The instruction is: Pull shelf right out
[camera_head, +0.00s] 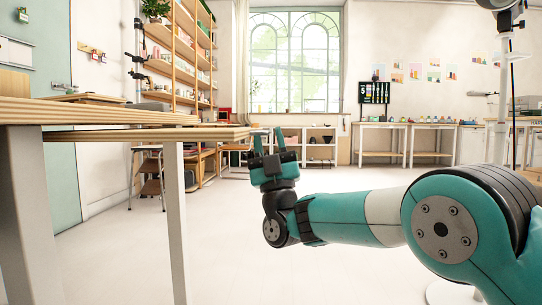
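A thin wooden board (150,134) on a pale leg stands at the left, slightly lower than a thicker board (85,112) in front of it. I cannot tell whether this lower board is the shelf of the task. Its right end lies just left of my gripper (268,133). My gripper is teal and dark, with its two fingers pointing up and a gap between them. Nothing shows between the fingers. I cannot tell whether the left finger touches the board's end.
A tall wooden shelf unit (174,60) with small items stands at the back left. Low white shelves (320,150) stand under the arched window (295,60). White tables (383,126) line the back right. The pale floor (240,245) in the middle is clear.

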